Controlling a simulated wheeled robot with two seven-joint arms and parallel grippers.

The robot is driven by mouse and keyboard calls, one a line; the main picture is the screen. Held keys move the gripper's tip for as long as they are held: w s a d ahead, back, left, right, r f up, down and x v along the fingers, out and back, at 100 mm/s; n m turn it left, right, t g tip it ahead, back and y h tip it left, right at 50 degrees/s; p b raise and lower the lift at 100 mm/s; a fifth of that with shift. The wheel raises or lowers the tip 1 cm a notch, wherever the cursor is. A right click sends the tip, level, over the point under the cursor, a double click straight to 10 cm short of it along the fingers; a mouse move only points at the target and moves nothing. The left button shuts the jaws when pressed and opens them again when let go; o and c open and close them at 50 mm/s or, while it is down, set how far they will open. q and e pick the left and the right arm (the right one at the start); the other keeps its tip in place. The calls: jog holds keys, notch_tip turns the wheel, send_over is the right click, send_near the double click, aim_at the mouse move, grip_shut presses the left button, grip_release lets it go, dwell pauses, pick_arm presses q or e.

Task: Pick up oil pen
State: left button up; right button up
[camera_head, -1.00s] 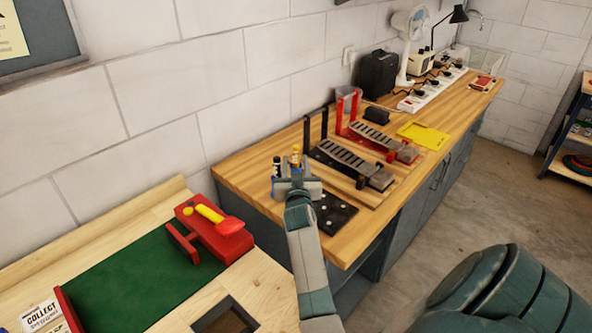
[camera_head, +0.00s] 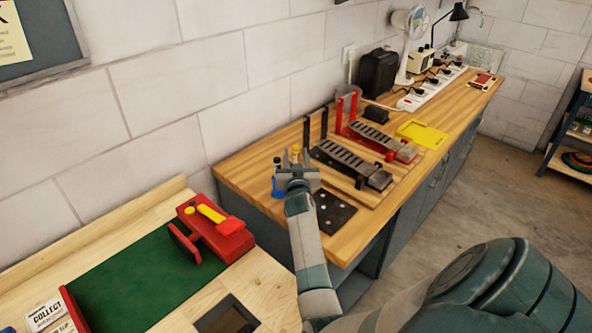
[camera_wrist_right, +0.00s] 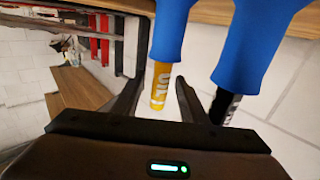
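The oil pen (camera_wrist_right: 159,86), yellow with "OIL" lettering, stands in a blue holder (camera_wrist_right: 170,30), which fills the top of the right wrist view. In the head view only its yellow top (camera_head: 295,150) shows above my gripper. My right gripper (camera_head: 296,157) is at the holder on the wooden bench. In the right wrist view its two fingers (camera_wrist_right: 157,100) are apart, one on each side of the oil pen, with a visible gap. A second, dark pen (camera_wrist_right: 224,106) sits in a blue holder just outside the right-hand finger. My left gripper is out of view.
A black plate with holes (camera_head: 335,212) lies right of the holder. Black pedal parts (camera_head: 345,160) and red pedal parts (camera_head: 375,135) stand behind. A red vise-like tool (camera_head: 215,228) sits on the nearer table with a green mat (camera_head: 140,275).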

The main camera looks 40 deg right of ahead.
jog(key=c, duration=0.8)
notch_tip(320, 180, up, 10)
jog(key=shift+b, duration=1.05)
jog(key=shift+d+r, duration=0.1)
